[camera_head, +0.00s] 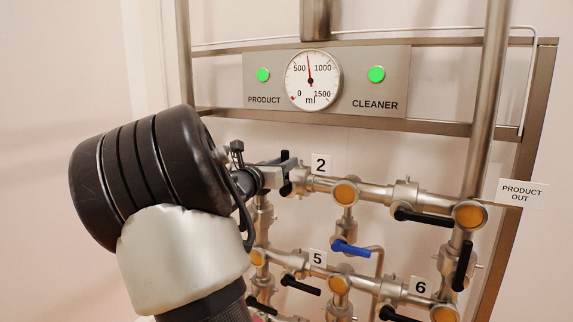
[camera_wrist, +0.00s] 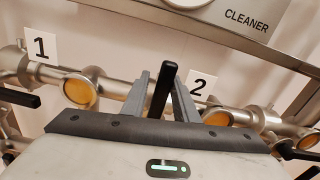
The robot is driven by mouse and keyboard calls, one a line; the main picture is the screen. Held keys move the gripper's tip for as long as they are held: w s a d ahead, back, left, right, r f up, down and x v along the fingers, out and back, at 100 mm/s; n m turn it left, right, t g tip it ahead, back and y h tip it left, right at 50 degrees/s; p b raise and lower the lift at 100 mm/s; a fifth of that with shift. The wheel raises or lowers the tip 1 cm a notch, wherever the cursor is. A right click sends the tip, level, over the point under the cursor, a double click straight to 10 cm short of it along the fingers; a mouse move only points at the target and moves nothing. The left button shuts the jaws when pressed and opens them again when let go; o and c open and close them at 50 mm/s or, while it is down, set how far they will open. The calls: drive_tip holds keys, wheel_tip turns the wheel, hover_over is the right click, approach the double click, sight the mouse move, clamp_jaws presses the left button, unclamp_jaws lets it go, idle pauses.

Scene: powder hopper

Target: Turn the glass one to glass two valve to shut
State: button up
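The black lever handle (camera_wrist: 164,88) of the valve between glass one and glass two stands between my gripper's fingers in the wrist view. It points up across the line of the pipe. Glass one (camera_wrist: 80,92) is the amber sight glass to its left; glass two (camera_wrist: 217,118) is to its right, and also shows in the head view (camera_head: 344,193). My gripper (camera_wrist: 162,95) is open around the handle, with a visible gap at the left finger; contact at the right finger is unclear. In the head view the handle (camera_head: 286,187) is partly hidden by my gripper (camera_head: 278,174), and glass one is hidden by my arm.
Black handles (camera_head: 423,217) and a blue handle (camera_head: 350,248) stick out from nearby pipes. A gauge panel (camera_head: 390,62) with two green lights sits above. An upright pipe (camera_head: 487,110) stands at the right. Lower pipes run below my gripper.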

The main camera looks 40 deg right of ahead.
drive_tip(key=shift+o, duration=1.3)
drive_tip(key=shift+w+a, duration=0.35)
drive_tip(key=shift+w, duration=0.3)
drive_tip(key=shift+s, duration=0.15)
drive_tip(key=shift+d, duration=0.1)
drive_tip(key=b+v, duration=0.1)
drive_tip(key=v, duration=1.6)
drive_tip(key=shift+s, duration=0.25)
drive_tip(key=shift+r, duration=0.1)
